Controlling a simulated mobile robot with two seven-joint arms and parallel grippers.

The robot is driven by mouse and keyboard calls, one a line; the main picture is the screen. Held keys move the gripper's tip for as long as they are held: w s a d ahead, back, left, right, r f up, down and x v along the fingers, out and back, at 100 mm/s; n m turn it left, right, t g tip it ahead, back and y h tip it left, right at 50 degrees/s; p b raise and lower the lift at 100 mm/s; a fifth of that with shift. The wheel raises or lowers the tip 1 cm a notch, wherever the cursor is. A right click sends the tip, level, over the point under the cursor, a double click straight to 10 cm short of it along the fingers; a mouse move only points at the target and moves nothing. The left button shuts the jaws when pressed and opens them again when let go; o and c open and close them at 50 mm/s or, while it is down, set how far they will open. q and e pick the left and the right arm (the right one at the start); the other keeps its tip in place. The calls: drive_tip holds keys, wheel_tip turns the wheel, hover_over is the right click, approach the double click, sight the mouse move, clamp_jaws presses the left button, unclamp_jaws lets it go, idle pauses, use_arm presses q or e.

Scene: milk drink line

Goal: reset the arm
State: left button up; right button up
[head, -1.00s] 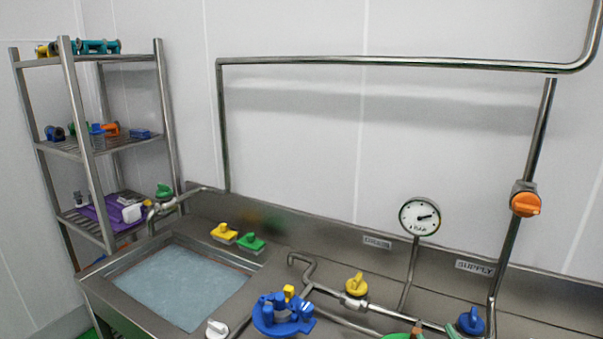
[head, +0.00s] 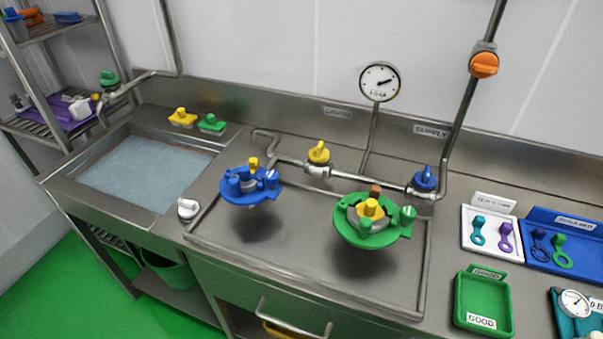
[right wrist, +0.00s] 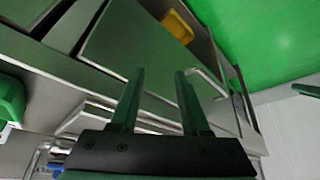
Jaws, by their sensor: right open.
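My right gripper (right wrist: 158,98) shows in the right wrist view with its two fingers apart and nothing between them. It hangs over the front of the steel counter, with a drawer front and green floor beyond the fingers. Neither of my grippers shows in the head view, and my left gripper is in no view.
The steel counter (head: 300,255) carries a blue round fixture (head: 240,196), a green round fixture (head: 352,236), a green GOOD tray (head: 459,300), a white tray (head: 470,243) and a blue tray (head: 540,262). A water-filled sink (head: 55,186) is left. A pressure gauge (head: 380,78) stands behind.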

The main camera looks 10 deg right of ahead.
drive_tip(key=w+a+f+t+y+b, duration=0.1)
drive_tip(key=a+f+t+b, duration=0.2)
drive_tip(key=f, duration=0.8)
drive_tip(key=shift+w+t+y, duration=0.2)
drive_tip(key=shift+t+y, duration=0.1)
drive_tip(key=shift+t, duration=0.1)
